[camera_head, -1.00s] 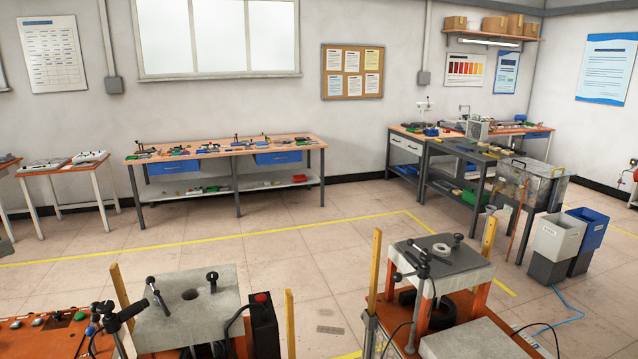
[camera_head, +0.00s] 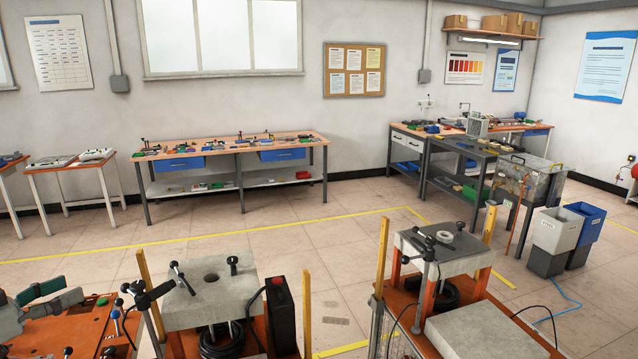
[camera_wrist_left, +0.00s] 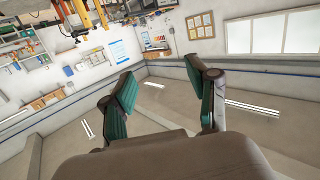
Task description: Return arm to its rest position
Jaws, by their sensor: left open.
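My left gripper (camera_head: 60,291) is at the lower left edge of the head view, in front of an orange-topped bench (camera_head: 75,333). Its two green-padded fingers point to the right. In the left wrist view the gripper (camera_wrist_left: 163,88) is open, with its fingers spread and nothing between them. My right gripper is in neither view.
A concrete-topped heater stand (camera_head: 212,290) with black lever clamps is right of the left gripper. A second stand (camera_head: 445,250) holds a metal ring (camera_head: 445,237). A long workbench (camera_head: 230,148) stands by the wall. Tiled floor (camera_head: 250,222) is clear between.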

